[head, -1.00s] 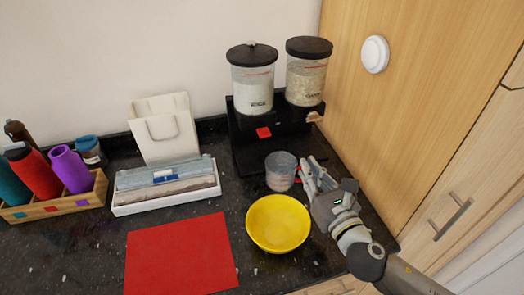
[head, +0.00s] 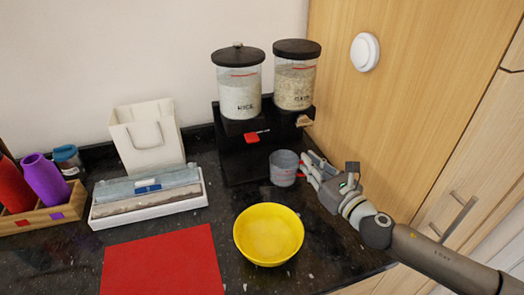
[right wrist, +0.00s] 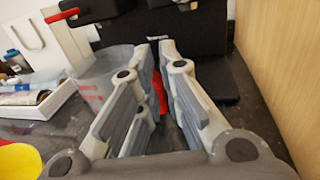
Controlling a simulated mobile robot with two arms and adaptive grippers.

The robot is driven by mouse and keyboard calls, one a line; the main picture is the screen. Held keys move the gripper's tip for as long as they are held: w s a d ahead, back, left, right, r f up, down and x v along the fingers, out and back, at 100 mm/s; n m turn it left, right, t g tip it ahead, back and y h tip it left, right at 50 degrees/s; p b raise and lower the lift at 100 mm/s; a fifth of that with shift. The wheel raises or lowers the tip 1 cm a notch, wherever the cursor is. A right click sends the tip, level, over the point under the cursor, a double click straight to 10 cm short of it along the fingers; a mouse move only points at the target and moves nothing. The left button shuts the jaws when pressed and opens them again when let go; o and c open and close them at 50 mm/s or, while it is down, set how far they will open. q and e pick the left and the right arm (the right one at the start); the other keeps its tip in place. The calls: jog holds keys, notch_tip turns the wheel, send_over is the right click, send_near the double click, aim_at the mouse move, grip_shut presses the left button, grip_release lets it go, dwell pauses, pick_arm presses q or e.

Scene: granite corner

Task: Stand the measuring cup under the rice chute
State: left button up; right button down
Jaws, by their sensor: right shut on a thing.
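The clear grey measuring cup (head: 284,170) is upright at the front right of the black dispenser stand, to the right of the rice chute and in front of it. My right gripper (head: 308,167) is shut on its red handle. In the right wrist view the fingers (right wrist: 160,95) close around the red handle, with the cup (right wrist: 95,75) to their left. I cannot tell whether the cup's bottom touches the surface. The rice jar (head: 239,90) stands on the left of the stand, with a red lever (head: 251,138) at its chute below. My left gripper is out of view.
A second grain jar (head: 295,85) with a tan lever (head: 305,120) is beside the rice jar. A yellow bowl (head: 268,235) stands in front of the cup. A red mat (head: 163,262), white tray (head: 150,210) and paper bag (head: 147,140) are left. A wooden wall is close on the right.

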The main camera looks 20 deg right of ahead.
jog(key=w+a+p, duration=0.1)
jog(key=w+a, duration=0.1)
jog(key=w, duration=0.2)
jog(key=w+a+p, duration=0.1)
jog(key=w+a, duration=0.1)
jog(key=w, duration=0.2)
jog(key=w+a+p, duration=0.1)
jog(key=w+a, duration=0.2)
jog(key=w, duration=0.1)
jog(key=shift+w, duration=0.4)
jog(key=shift+w+a, duration=0.2)
jog(key=shift+w, duration=0.05)
jog(key=shift+w+f, duration=0.1)
jog(key=shift+f, duration=0.05)
jog(key=shift+f+b, duration=0.4)
jog(key=shift+f, duration=1.2)
jog(key=shift+f, duration=0.2)
jog(key=c, duration=1.6)
grip_release()
jog(key=shift+r, duration=0.1)
